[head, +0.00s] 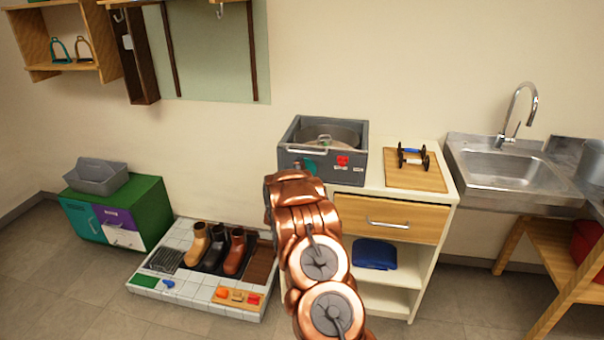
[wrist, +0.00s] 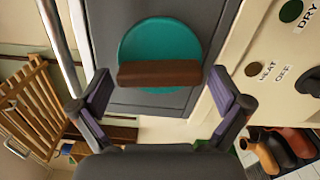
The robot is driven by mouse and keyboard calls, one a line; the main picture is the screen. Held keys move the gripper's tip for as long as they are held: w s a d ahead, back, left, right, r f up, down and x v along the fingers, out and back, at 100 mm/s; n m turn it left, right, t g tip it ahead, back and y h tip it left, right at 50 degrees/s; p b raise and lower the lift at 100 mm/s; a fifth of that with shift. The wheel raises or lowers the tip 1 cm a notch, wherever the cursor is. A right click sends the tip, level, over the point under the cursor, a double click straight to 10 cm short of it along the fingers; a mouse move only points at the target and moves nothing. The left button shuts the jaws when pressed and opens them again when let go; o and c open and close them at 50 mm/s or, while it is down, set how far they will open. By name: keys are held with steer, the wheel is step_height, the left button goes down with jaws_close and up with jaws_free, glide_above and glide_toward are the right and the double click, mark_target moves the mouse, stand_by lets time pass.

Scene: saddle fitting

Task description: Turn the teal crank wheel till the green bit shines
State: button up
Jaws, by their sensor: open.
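The teal crank wheel (wrist: 140,45) is a round disc on a dark grey panel in the wrist view, with a brown bar handle (wrist: 160,74) across its lower part. In the head view a bit of teal (head: 310,167) shows on the grey box front, mostly behind my arm. My gripper (wrist: 160,82) is open, with one finger on each side of the handle; contact is not clear. A green disc (wrist: 291,11) beside the word DRY is dark, with no glow visible. My fingers are hidden in the head view.
The grey box (head: 355,167) holds a round pan and stands on a cabinet with a wooden drawer (head: 385,217). A board with a small rack (head: 430,180) is to its right, then a sink (head: 510,168). Boots (head: 236,250) stand in a floor tray at left.

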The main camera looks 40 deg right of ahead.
steer(key=v, duration=1.1)
steer(key=shift+a, duration=0.25)
steer(key=shift+s, duration=0.15)
steer(key=shift+a+r, duration=0.1)
